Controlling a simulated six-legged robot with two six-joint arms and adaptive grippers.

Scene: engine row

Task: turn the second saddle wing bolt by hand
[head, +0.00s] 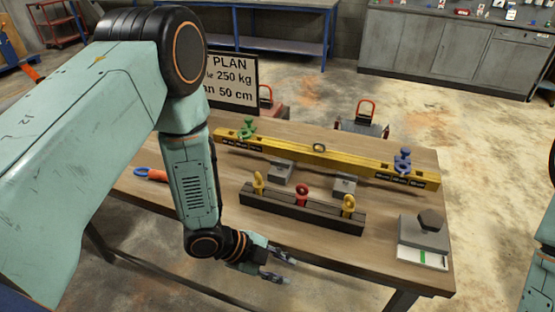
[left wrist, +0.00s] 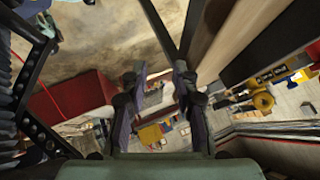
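A long yellow beam (head: 320,155) with scale marks lies across the table, with a small ring at its middle. A green saddle piece (head: 247,128) sits near its left end and a blue saddle piece (head: 403,160) near its right end. Each has an upright knob-like top; the wing bolts are too small to tell apart. My left gripper (head: 280,267) is low at the table's front edge, in front of the dark block and well apart from both saddles. Its fingers stand apart and empty in the left wrist view (left wrist: 160,88). My right gripper is out of view.
Grey blocks (head: 344,185) stand under the beam. A grey plate with a dark hexagonal piece (head: 431,220) is at the right. An orange-and-blue tool (head: 152,174) lies left. A sign (head: 232,82) stands behind.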

